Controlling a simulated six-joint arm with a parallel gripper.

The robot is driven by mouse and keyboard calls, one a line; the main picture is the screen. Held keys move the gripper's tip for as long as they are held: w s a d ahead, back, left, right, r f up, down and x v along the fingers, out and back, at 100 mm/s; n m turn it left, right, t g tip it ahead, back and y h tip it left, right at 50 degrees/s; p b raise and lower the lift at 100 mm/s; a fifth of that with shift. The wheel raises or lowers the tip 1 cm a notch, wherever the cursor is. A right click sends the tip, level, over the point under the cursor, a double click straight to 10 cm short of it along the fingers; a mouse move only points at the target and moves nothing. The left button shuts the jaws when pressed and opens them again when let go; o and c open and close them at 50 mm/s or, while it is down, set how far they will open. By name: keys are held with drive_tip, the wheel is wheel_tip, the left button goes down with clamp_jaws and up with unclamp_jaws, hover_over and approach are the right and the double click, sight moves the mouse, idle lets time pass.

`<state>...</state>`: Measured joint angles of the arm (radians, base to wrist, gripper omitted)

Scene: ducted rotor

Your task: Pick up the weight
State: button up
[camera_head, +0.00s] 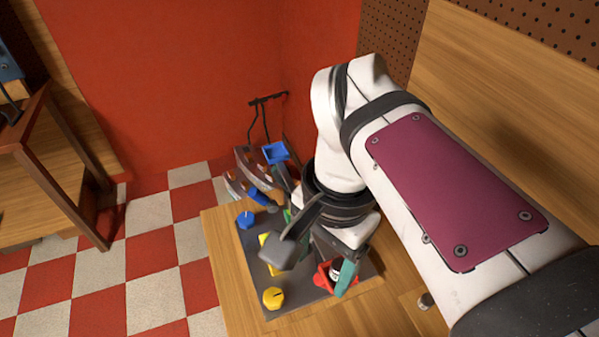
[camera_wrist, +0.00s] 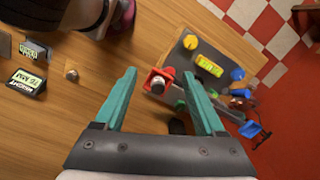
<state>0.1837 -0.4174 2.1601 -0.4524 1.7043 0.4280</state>
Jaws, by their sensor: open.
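My gripper (camera_wrist: 159,74) is open, with its two teal fingers spread wide in the wrist view. Between and beyond the fingertips is a small round piece with a white band and dark top (camera_wrist: 158,84), likely the weight. It sits in a red square holder (camera_wrist: 151,74), apart from both fingers. In the head view, the red holder (camera_head: 322,277) and the white-banded piece (camera_head: 335,267) show beside a teal finger, which partly hides them. Nothing is held between the fingers.
A blue tray (camera_head: 275,152) stands behind. A small labelled display box (camera_wrist: 27,82) lies left in the wrist view.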

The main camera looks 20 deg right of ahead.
sight(340, 265)
drive_tip(key=w+d+r+m, duration=0.2)
drive_tip(key=d+r+m, duration=0.3)
drive_tip(key=r+m, duration=0.15)
drive_tip(key=shift+m+h, duration=0.35)
drive_tip(key=shift+h, duration=0.05)
drive_tip(key=f, duration=1.5)
drive_tip(key=shift+w+f, duration=0.15)
drive_tip(key=shift+w, duration=0.25)
clamp_jaws()
